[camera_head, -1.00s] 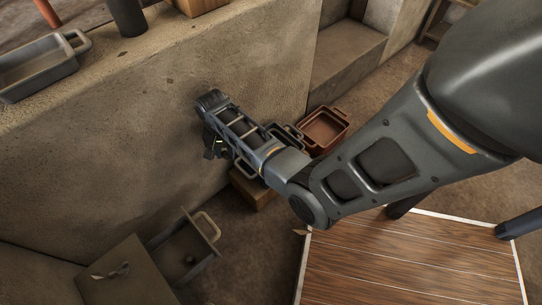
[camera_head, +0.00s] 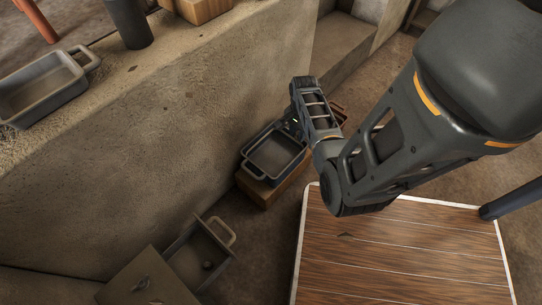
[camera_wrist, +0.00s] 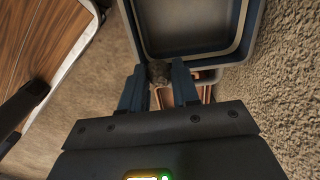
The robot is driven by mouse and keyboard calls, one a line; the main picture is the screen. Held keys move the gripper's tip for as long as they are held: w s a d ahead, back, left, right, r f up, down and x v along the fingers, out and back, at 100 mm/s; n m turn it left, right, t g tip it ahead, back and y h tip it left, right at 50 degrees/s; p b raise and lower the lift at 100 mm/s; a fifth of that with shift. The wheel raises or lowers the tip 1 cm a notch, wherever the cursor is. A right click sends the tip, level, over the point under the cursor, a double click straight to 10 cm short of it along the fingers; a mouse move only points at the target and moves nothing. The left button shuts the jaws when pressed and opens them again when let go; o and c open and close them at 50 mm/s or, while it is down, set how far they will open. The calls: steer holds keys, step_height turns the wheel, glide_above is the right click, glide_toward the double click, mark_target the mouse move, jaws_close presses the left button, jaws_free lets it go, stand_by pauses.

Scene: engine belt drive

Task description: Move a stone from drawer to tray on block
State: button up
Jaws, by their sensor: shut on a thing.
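My gripper (camera_wrist: 159,72) is shut on a small brown-grey stone (camera_wrist: 158,77), held between the fingertips in the wrist view. In the head view the gripper (camera_head: 296,123) is at the far right end of the tray, mostly hidden by my arm; the stone cannot be seen there. The dark grey tray (camera_head: 255,170) rests on a wooden block (camera_head: 262,194) by the wall. In the wrist view the tray (camera_wrist: 142,38) lies just beyond the fingertips. The open drawer (camera_head: 218,232) at the lower left holds a dark round thing (camera_head: 207,265), perhaps a stone.
A reddish-brown tray (camera_head: 341,112) sits beyond the grey one, partly hidden by my arm. A concrete wall (camera_head: 150,150) runs along the left, with another grey tray (camera_head: 45,108) and a dark cylinder (camera_head: 130,22) on top. A wooden platform (camera_head: 400,250) fills the lower right.

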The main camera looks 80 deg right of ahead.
steer(key=b, duration=0.4)
glide_above(268, 164)
step_height(268, 164, down, 7)
steer(key=shift+d, duration=0.1)
steer(key=shift+f+b, duration=1.3)
steer(key=shift+f, duration=0.7)
steer(key=shift+f, duration=0.15)
steer(key=o, duration=1)
steer(key=shift+o, duration=0.2)
